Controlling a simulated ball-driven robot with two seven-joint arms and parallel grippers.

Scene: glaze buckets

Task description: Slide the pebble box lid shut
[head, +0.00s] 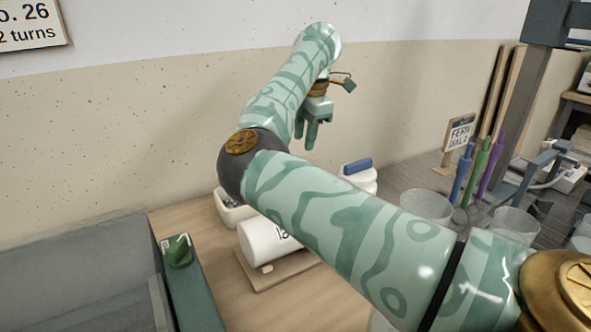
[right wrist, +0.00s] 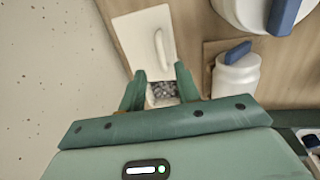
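The pebble box shows in the right wrist view as a pale box, with its off-white lid (right wrist: 143,48) bearing a raised ridge handle. The lid leaves a gap at the near end, where grey pebbles (right wrist: 162,90) show. My right gripper (right wrist: 161,76) is open and empty, its fingers apart on either side of this gap; whether they touch the box I cannot tell. In the head view the right gripper (head: 309,128) hangs fingers-down near the wall, and the pale box (head: 232,212) is mostly hidden behind my right elbow. My left gripper is not in view.
A white jar (head: 262,243) is on a wooden board (head: 275,272). A white tub (head: 362,180) with a blue handle stands behind it. Clear buckets (head: 427,205) and coloured tools (head: 483,158) stand at the right. A green-knobbed unit (head: 180,250) stands left. The wall is close behind.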

